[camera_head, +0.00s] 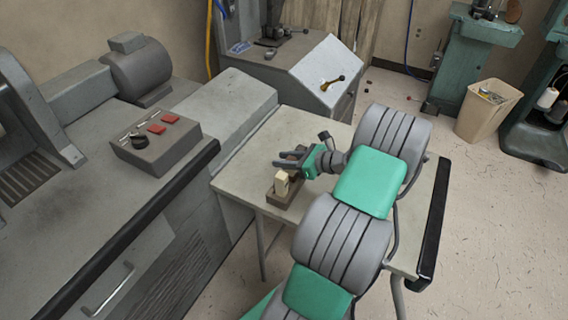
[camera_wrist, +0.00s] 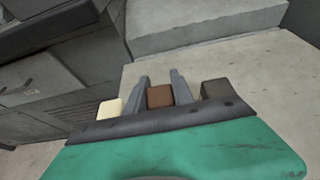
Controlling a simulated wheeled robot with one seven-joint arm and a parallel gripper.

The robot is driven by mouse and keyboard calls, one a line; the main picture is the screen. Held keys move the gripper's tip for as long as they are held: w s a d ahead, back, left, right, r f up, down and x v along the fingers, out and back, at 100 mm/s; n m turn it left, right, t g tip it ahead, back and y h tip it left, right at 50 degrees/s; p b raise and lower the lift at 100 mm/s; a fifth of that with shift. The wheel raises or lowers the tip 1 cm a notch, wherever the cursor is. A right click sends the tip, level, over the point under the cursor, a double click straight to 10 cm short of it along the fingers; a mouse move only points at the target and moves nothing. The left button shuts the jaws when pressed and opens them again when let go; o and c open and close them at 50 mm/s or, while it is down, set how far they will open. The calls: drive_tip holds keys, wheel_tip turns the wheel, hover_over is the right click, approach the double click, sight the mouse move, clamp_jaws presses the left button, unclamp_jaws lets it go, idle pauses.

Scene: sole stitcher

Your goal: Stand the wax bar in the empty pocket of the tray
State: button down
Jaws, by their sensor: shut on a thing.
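My gripper (camera_head: 281,162) is over the grey table, its fingers pointing left. In the wrist view, its two fingers (camera_wrist: 162,90) are shut on a reddish-brown wax bar (camera_wrist: 160,97). The bar is hard to make out in the head view. A small brown tray (camera_head: 283,199) sits on the table just below the gripper, with a cream bar (camera_head: 281,184) standing in it. The cream bar (camera_wrist: 109,109) also shows left of the fingers in the wrist view, and a dark brown block (camera_wrist: 215,89) shows to their right. The pockets are hidden, and I cannot tell the bar's height over the tray.
The table (camera_head: 237,185) is mostly bare around the tray. A grey bench with a control box (camera_head: 157,148) stands to the left. A slanted grey cabinet (camera_head: 310,70) is behind the table. A beige bin (camera_head: 486,112) stands on the floor at the right.

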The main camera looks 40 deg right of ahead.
drive_tip(key=shift+f, duration=0.3)
drive_tip(key=c, duration=1.1)
unclamp_jaws()
drive_tip(key=shift+r, duration=0.2)
drive_tip(key=p+v, duration=0.2)
drive_tip(key=v, duration=1)
drive_tip(key=shift+f, duration=0.1)
